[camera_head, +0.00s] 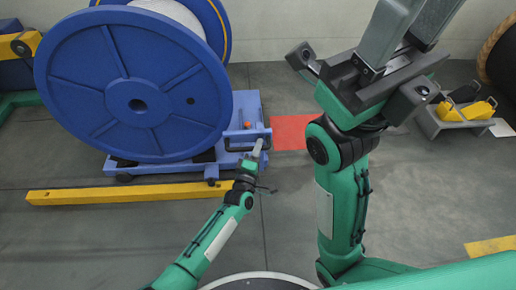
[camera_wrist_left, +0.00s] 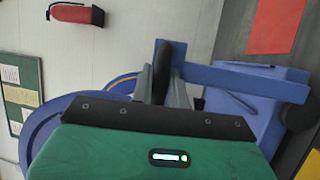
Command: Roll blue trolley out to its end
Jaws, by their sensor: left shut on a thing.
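The blue trolley (camera_head: 246,105) stands at the left centre of the head view, beneath a big blue spool (camera_head: 95,85). A handle frame sticks out at its right end. My left gripper (camera_head: 258,148) is at this handle. In the left wrist view, the gripper's grey fingers (camera_wrist_left: 162,88) are shut around the dark handle bar (camera_wrist_left: 163,65), with the blue trolley (camera_wrist_left: 245,90) behind it. My right gripper (camera_head: 408,25) is raised large in the foreground, away from the trolley. Its fingers lie side by side, but the tips are cut off by the top edge.
A red floor patch (camera_head: 292,132) lies right of the trolley. A yellow floor beam (camera_head: 130,192) runs along its near side. A grey stand with yellow parts (camera_head: 463,113) is at the right. The grey floor between is largely clear. A red extinguisher (camera_wrist_left: 75,13) hangs on the wall.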

